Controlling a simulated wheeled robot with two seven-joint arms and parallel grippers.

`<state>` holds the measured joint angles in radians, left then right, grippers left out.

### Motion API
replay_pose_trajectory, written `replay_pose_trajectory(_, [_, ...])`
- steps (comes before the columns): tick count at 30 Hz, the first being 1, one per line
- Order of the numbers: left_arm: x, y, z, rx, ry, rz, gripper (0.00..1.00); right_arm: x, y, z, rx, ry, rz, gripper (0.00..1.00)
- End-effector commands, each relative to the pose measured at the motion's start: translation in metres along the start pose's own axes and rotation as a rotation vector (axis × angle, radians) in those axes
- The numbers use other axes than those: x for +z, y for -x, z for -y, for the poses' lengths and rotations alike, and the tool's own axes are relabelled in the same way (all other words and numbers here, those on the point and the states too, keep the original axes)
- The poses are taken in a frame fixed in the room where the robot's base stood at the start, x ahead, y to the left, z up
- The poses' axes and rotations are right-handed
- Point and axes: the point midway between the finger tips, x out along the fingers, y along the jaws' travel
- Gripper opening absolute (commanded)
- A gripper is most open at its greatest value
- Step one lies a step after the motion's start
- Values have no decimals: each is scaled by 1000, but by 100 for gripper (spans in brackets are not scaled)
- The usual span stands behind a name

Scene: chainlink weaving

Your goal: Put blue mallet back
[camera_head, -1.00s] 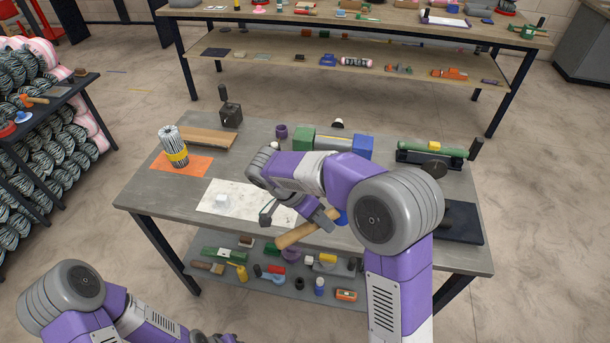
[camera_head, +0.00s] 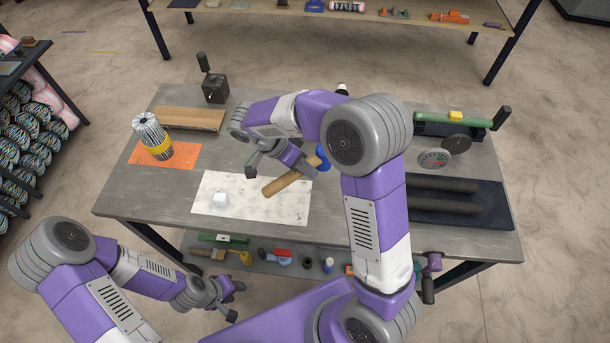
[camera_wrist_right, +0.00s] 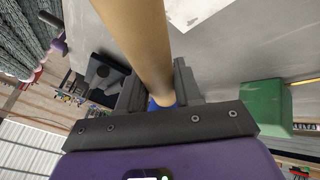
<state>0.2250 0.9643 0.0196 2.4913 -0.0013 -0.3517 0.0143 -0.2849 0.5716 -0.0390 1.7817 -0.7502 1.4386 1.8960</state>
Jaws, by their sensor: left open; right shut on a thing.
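The blue mallet has a wooden handle (camera_head: 283,183) and a blue head (camera_head: 322,158). My right gripper (camera_head: 300,168) is shut on it, near the head end. The mallet is above the workbench (camera_head: 355,232), by the right part of the white sheet (camera_head: 285,208), its handle pointing to the lower left. In the right wrist view the handle (camera_wrist_right: 138,40) runs up from between the fingers, with a bit of blue behind it. My left gripper (camera_head: 234,301) is open and empty, low in front of the bench.
An orange mat (camera_head: 188,160) with a striped roll (camera_head: 150,135) is at the left. A wooden board (camera_head: 190,118) and a dark box (camera_head: 215,90) are behind. A dark tray (camera_head: 480,215) with dark rods and a green device (camera_head: 440,120) are at the right. The lower shelf holds several tools.

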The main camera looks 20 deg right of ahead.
Motion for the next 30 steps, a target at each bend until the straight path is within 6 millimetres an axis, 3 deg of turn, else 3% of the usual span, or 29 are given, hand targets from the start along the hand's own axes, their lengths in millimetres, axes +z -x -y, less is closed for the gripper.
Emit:
replay_pose_trajectory(10, [-1, -10, 4, 0, 0, -1, 43, 19, -39, 18, 2, 0, -1, 0])
replay_pose_trajectory(22, [-1, -14, 5, 0, 0, -1, 43, 21, -43, 20, -1, -2, -1, 0])
replay_pose_trajectory(23, [-1, -13, 5, 0, 0, -1, 43, 21, -43, 20, -1, -1, 0, 37])
replay_pose_trajectory(27, [-1, -12, 4, 0, 0, -1, 43, 21, -42, 20, -1, -1, 0, 58])
replay_pose_trajectory(30, [-1, -12, 4, 0, 0, -1, 43, 21, -42, 20, -1, -1, 0, 59])
